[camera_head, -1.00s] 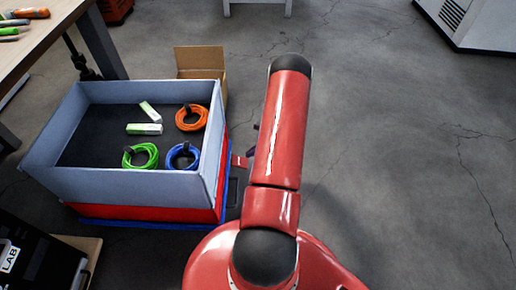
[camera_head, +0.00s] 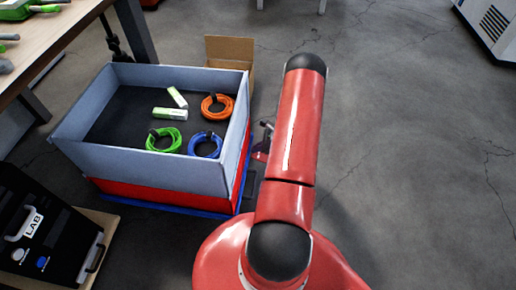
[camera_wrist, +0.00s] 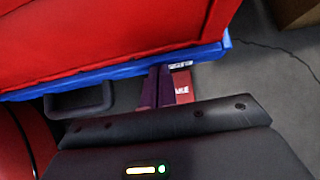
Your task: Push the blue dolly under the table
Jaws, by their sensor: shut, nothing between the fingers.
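The blue dolly (camera_head: 165,209) stands on the floor left of my arm, a thin blue base under a red crate and a grey open bin (camera_head: 140,165). Its blue edge (camera_wrist: 120,72) also crosses the wrist view, below the red crate. The table (camera_head: 62,38) is at the upper left, with the dolly in front and to its right. My gripper (camera_wrist: 158,76) is shut and empty, its purple fingers at the dolly's edge beside a red brake tab (camera_wrist: 182,86). I cannot tell if they touch. In the head view my arm mostly hides the gripper.
The bin holds orange, green and blue cable coils and two white-green boxes. An open cardboard box (camera_head: 230,50) stands close behind it. A black LAB case (camera_head: 40,235) is at the lower left. A table leg (camera_head: 135,30) stands behind the bin.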

